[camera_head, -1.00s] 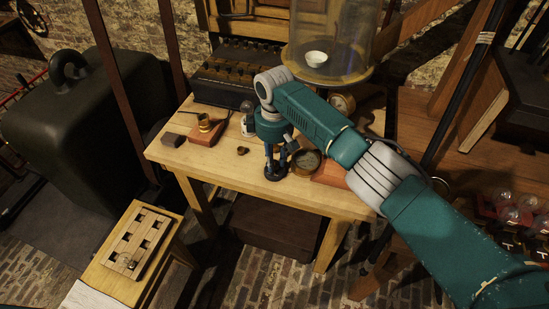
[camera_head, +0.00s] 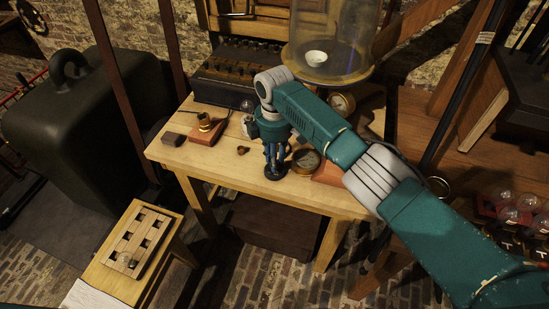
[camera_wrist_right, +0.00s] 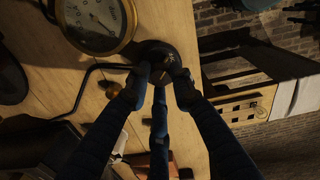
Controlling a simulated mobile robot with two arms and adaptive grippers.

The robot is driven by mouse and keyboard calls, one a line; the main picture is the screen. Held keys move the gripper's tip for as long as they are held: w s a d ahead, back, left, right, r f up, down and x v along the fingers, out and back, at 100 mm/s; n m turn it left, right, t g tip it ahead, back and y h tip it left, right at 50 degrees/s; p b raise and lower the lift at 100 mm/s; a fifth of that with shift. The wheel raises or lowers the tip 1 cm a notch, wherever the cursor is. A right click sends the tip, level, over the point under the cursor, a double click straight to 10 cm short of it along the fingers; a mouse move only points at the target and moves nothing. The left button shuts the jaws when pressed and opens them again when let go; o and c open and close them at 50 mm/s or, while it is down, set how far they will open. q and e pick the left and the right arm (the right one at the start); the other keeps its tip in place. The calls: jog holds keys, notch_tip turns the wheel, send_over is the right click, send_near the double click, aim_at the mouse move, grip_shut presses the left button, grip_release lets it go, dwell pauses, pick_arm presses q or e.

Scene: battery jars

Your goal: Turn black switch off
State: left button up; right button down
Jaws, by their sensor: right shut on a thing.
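The black switch (camera_head: 275,174) is a small round black piece on the front edge of the wooden table. My right gripper (camera_head: 275,164) is directly above it, pointing down. In the right wrist view, the fingers of my right gripper (camera_wrist_right: 155,90) close around the black switch (camera_wrist_right: 158,50). The fingers hide part of the switch, and I cannot tell its setting. A dark bent wire or rod runs beside it in the wrist view. My left gripper is not in view.
A round brass gauge (camera_head: 306,161) stands right beside the switch; it also shows in the wrist view (camera_wrist_right: 95,22). A small dark knob (camera_head: 243,150) lies to the left. A glass jar (camera_head: 330,40) stands behind. A low wooden stool (camera_head: 120,280) stands front left.

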jog(key=c, duration=1.5)
grip_release()
jog(key=shift+r, duration=0.15)
notch_tip(320, 180, up, 12)
jog(key=shift+f, duration=0.1)
